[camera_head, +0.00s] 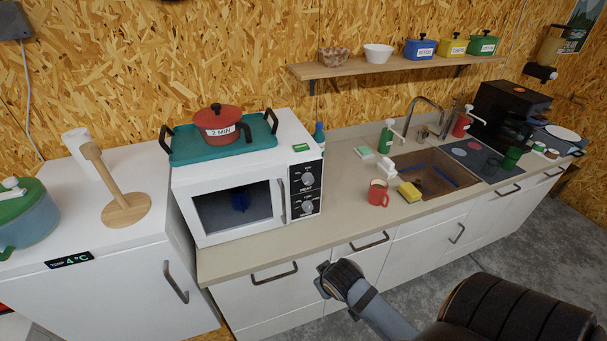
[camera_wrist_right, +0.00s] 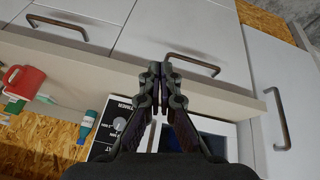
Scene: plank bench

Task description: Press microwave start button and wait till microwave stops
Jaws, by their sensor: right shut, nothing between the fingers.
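The white microwave (camera_head: 184,212) stands on the counter with its door closed, and a dark blue item shows dimly behind the window. Its black control panel (camera_head: 306,193) has two round dials. A small green rectangle (camera_head: 300,148) lies at the top right of the microwave; I cannot tell whether it is a button. My right gripper (camera_head: 325,280) is shut and empty, in front of the drawers, below and apart from the panel. In the right wrist view the shut fingers (camera_wrist_right: 159,72) show, with part of the panel (camera_wrist_right: 104,140) beyond them. My left gripper is out of view.
A teal tray (camera_head: 185,152) with a red pot (camera_head: 218,121) labelled "2 MIN" sits on the microwave. A red mug (camera_head: 378,194), yellow sponge (camera_head: 409,192) and sink (camera_head: 440,178) are to the right. A paper towel stand (camera_head: 126,209) is left. Counter between microwave and mug is clear.

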